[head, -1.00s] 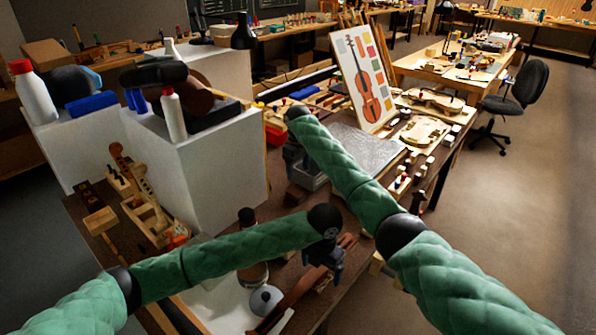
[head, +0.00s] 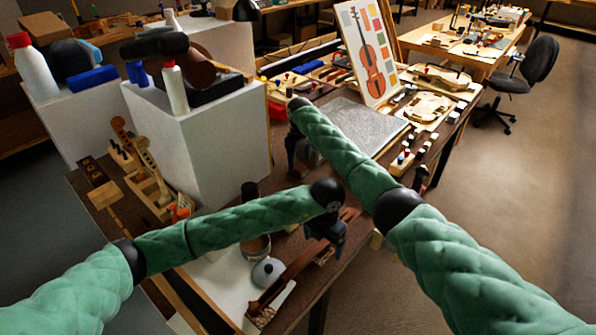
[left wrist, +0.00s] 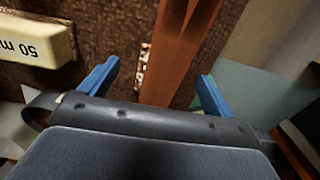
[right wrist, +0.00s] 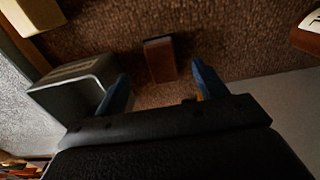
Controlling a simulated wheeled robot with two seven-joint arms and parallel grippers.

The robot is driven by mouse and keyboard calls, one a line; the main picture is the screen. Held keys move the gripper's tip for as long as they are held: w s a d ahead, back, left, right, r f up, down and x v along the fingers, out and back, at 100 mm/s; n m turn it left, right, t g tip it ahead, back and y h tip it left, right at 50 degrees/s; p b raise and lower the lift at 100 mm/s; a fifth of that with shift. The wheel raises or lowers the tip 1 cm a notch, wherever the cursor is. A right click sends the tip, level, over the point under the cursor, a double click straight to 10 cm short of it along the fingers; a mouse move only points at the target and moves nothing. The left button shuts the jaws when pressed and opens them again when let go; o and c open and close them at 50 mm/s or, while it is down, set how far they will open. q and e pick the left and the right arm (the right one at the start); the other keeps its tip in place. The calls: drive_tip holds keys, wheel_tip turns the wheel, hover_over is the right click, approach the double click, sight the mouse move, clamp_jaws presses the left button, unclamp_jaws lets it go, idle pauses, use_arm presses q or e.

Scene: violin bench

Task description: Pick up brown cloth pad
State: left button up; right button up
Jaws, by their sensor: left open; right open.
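A small brown block-like piece (right wrist: 160,60) with a dark top face lies on the brown bench top in the right wrist view. It is ahead of and between the fingers of my right gripper (right wrist: 160,88), which is open and empty. I cannot tell for sure that it is the brown cloth pad. In the head view my right gripper (head: 300,172) is low over the bench, partly hidden by its arm. My left gripper (head: 322,252) is open near the front edge. In the left wrist view a long reddish-brown strip (left wrist: 178,60) runs between its fingers (left wrist: 158,85), apparently not gripped.
A grey metal box (right wrist: 72,88) stands left of the brown piece. A cream block marked "50 m" (left wrist: 38,40) lies left of my left gripper. A white box (head: 215,145) rises at the bench's left. A violin chart (head: 368,55) stands behind a grey plate (head: 360,130).

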sight(299, 167)
drive_tip(key=shift+s+a+f, duration=0.1)
drive_tip(key=shift+a+f, duration=0.05)
drive_tip(key=shift+f, duration=2.55)
drive_tip(key=c, duration=1.1)
drive_tip(key=shift+c, duration=0.2)
wheel_tip(299, 167, up, 10)
drive_tip(key=shift+r, duration=0.1)
